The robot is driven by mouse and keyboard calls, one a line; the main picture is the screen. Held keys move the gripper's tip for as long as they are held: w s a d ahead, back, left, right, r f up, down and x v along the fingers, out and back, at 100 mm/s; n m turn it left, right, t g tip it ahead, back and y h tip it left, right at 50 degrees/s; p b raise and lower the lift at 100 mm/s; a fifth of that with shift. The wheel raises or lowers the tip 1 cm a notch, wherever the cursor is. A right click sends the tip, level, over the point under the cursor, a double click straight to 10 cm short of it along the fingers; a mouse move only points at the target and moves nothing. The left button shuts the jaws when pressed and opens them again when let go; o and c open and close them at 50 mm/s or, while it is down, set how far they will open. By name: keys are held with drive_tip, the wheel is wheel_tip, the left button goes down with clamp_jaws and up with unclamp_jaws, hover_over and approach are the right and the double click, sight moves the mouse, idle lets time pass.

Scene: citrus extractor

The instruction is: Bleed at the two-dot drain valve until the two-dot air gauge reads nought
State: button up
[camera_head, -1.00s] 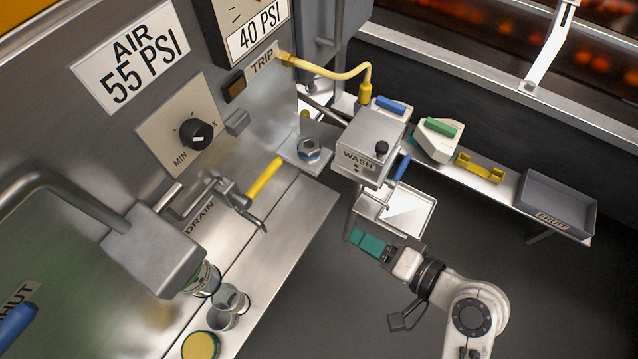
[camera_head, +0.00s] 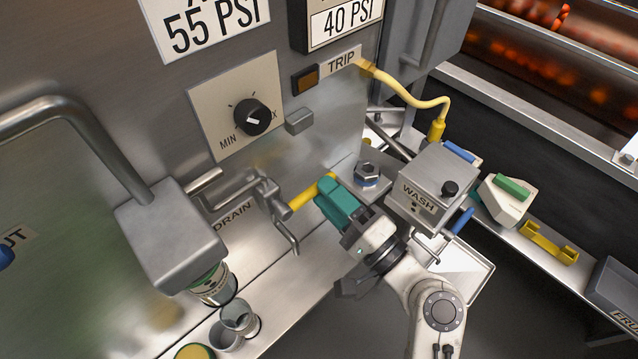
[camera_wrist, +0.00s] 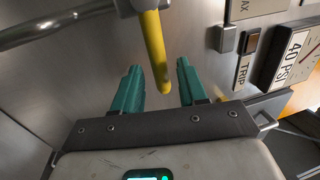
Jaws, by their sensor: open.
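The drain valve is a metal tap with a yellow lever handle (camera_head: 308,193) beside the DRAIN label (camera_head: 236,212); its spout points down. My gripper (camera_head: 326,194), with green fingers, is open at the handle's free end. In the wrist view the yellow handle (camera_wrist: 155,52) reaches down between the two open fingers (camera_wrist: 159,72), with gaps on both sides. The AIR plate (camera_head: 208,25) reads 55 PSI; its top is cut off. Another plate (camera_head: 345,21) reads 40 PSI, below a dial mostly out of view. I make out no dots on the drain valve.
Metal cups (camera_head: 238,316) stand on the ledge at lower left. A MIN knob (camera_head: 251,117) is on the panel above.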

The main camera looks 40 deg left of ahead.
drive_tip(key=shift+x, duration=1.45)
clamp_jaws()
